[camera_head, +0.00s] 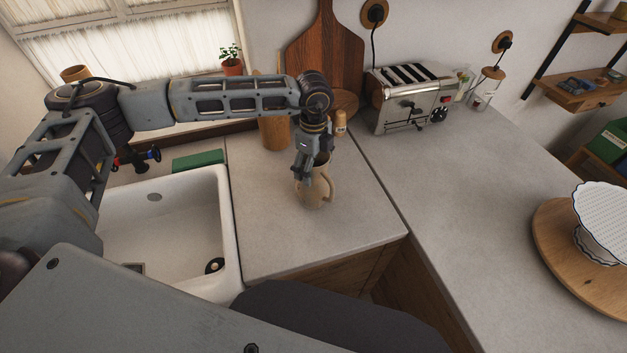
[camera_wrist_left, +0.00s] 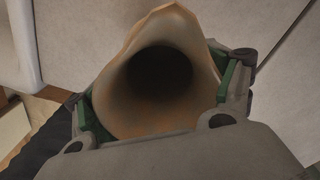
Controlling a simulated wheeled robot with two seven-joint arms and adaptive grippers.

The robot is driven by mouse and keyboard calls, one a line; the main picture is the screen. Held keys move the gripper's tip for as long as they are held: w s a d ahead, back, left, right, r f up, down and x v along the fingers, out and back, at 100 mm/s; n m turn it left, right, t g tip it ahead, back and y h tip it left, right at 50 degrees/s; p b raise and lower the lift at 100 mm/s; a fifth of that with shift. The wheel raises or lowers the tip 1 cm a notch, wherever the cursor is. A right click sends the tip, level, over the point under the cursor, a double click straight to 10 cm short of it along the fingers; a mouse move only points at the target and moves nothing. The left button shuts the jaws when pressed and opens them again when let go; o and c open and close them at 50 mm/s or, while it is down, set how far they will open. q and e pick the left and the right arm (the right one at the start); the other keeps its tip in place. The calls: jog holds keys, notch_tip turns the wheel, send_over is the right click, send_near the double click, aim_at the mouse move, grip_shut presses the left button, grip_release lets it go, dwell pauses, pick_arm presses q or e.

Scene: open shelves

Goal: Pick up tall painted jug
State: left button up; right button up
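The tall painted jug (camera_head: 317,190) is tan, with a handle on its right side. It stands upright on the grey counter beside the sink. My left gripper (camera_head: 309,172) points down at the jug from above and covers part of its rim. In the left wrist view the jug (camera_wrist_left: 150,100) fills the middle, and I look into its dark opening. The gripper's green-padded fingers (camera_wrist_left: 160,105) lie on both sides of the jug, close against its walls. Whether they press on it is hard to tell. My right gripper does not show.
A white sink (camera_head: 165,225) is left of the jug. Behind stand a wooden canister (camera_head: 273,132), a small bottle (camera_head: 340,123), cutting boards (camera_head: 326,55) and a toaster (camera_head: 412,98). A cake stand (camera_head: 603,215) is on the right counter. The counter in front of the jug is clear.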

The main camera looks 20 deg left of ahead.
pick_arm(q)
jog(key=shift+s+f, duration=0.1)
jog(key=c, duration=1.3)
